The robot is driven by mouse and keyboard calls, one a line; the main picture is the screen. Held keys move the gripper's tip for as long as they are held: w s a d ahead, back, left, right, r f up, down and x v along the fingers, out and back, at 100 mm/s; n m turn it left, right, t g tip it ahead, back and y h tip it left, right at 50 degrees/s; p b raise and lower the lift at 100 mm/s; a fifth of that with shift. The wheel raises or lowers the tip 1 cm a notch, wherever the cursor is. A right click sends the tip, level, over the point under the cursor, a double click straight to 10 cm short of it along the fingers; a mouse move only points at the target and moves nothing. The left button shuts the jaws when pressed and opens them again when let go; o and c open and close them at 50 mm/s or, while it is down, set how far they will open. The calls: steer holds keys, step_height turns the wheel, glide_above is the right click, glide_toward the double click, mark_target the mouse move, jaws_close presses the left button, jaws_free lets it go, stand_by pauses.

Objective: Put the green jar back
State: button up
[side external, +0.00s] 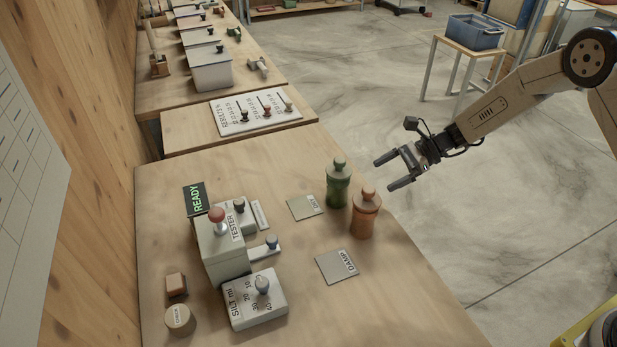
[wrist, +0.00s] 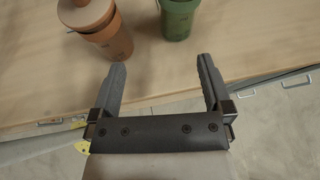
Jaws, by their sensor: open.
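The green jar (side external: 338,186) stands upright on the wooden table near its right edge, beside the orange-brown jar (side external: 365,213). My gripper (side external: 388,172) is open and empty, to the right of both jars and apart from them, out past the table edge. In the wrist view my gripper (wrist: 160,77) shows both fingers spread with nothing between them. The green jar (wrist: 178,18) is ahead at the top, partly cut off by the frame. The orange-brown jar (wrist: 98,28) is at the upper left. A square plate marked DRY (side external: 305,207) lies left of the green jar.
A plate marked DAMP (side external: 337,266) lies in front of the orange-brown jar. A tester (side external: 223,248) with a red knob, a READY sign (side external: 195,199) and a SILT block (side external: 255,300) stand to the left. A RESULTS board (side external: 256,110) lies behind. The table's front right is clear.

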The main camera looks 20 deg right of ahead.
steer(key=s+d+r+n+h, duration=0.2)
steer(key=s+n+h, duration=0.2)
steer(key=s+n, duration=0.2)
steer(key=s+d+r+n+h, duration=0.2)
steer(key=s+n, duration=0.4)
steer(key=s, duration=0.3)
steer(key=s+d+r+n+h, duration=0.3)
steer(key=s+n+h, duration=0.3)
steer(key=s+n, duration=0.1)
steer(key=shift+s+r, duration=0.25)
steer(key=shift+s, duration=0.2)
